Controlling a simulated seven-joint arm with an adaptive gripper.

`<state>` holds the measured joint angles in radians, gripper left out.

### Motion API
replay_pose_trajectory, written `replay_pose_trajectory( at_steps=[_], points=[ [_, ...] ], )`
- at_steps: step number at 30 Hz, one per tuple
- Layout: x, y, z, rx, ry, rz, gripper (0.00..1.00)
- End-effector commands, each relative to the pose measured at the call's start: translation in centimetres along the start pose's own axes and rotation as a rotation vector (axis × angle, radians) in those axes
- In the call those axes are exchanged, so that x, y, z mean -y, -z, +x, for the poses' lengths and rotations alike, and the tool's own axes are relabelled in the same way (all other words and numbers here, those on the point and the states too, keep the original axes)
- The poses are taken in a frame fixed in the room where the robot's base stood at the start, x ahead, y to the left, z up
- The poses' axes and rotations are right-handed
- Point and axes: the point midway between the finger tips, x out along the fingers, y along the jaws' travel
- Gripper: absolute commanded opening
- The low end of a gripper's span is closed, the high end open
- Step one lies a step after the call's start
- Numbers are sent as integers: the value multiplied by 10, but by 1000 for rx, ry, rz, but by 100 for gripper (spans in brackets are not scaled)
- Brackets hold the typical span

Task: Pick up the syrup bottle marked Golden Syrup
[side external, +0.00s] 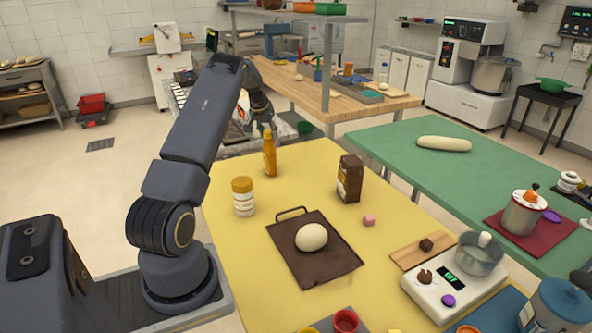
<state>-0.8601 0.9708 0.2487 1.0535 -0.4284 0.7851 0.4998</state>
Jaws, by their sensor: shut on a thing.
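An amber-orange syrup bottle (269,158) with a narrow top is upright at the far left part of the yellow table (225,228). Its label is too small to read. My gripper (265,122) comes down from above and is shut on the top of this bottle. The fingertips are small and dark here, and they partly hide the bottle's top. The bottle's base is at or very near the tabletop; I cannot tell whether it touches.
A white jar with a yellow lid (243,197) stands nearer, left of the bottle. A brown carton (349,179) stands to the right. A dark tray (285,226) with a dough ball (311,237) lies in front.

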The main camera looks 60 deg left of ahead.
Motion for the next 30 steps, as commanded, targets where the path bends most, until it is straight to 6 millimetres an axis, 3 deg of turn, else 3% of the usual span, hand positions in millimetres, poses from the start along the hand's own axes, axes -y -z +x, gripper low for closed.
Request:
replay_pose_trajectory(
  at_steps=[4,22,30],
  points=[
    [0,0,0,0,0,0,0],
    [0,2,-3,-3,1,0,0],
    [0,9,-20,-5,0,1,0]
  ],
)
